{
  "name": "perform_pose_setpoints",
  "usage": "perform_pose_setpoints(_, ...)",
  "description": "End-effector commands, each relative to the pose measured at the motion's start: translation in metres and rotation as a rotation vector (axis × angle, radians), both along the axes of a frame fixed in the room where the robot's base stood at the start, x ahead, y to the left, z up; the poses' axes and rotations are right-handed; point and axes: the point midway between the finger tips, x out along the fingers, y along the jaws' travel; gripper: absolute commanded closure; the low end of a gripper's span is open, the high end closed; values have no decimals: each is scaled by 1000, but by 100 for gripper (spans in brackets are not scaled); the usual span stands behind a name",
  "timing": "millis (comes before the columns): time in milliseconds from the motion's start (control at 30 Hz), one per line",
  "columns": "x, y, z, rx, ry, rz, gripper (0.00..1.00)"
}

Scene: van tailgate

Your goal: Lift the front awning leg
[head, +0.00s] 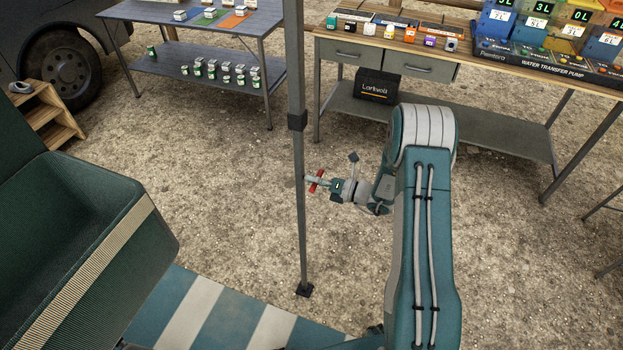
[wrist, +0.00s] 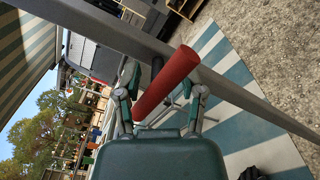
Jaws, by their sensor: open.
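The awning leg (head: 300,225) is a grey upright pole with a dark collar (head: 297,121) partway up and a dark foot (head: 304,290) at ground level. In the wrist view the leg (wrist: 245,97) crosses diagonally just beyond the fingers. My gripper (head: 314,182) is right of the leg, close to it, about midway between collar and foot. In the wrist view my gripper (wrist: 160,88) has its fingers spread on either side of a red cylindrical grip (wrist: 165,85). The red grip also shows in the head view (head: 318,178). I cannot tell whether the fingers touch it.
A grey table (head: 240,22) and a workbench (head: 350,42) with goods stand behind. Open gravel lies between.

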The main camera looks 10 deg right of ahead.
Motion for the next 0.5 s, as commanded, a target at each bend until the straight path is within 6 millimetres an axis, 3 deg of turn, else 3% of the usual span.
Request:
perform_pose_setpoints(300, 3, 4, 0, 0, 0, 0, 49)
perform_pose_setpoints(333, 3, 4, 0, 0, 0, 0, 53)
perform_pose_setpoints(433, 3, 4, 0, 0, 0, 0, 98)
perform_pose_setpoints(500, 3, 4, 0, -1, 0, -1, 100)
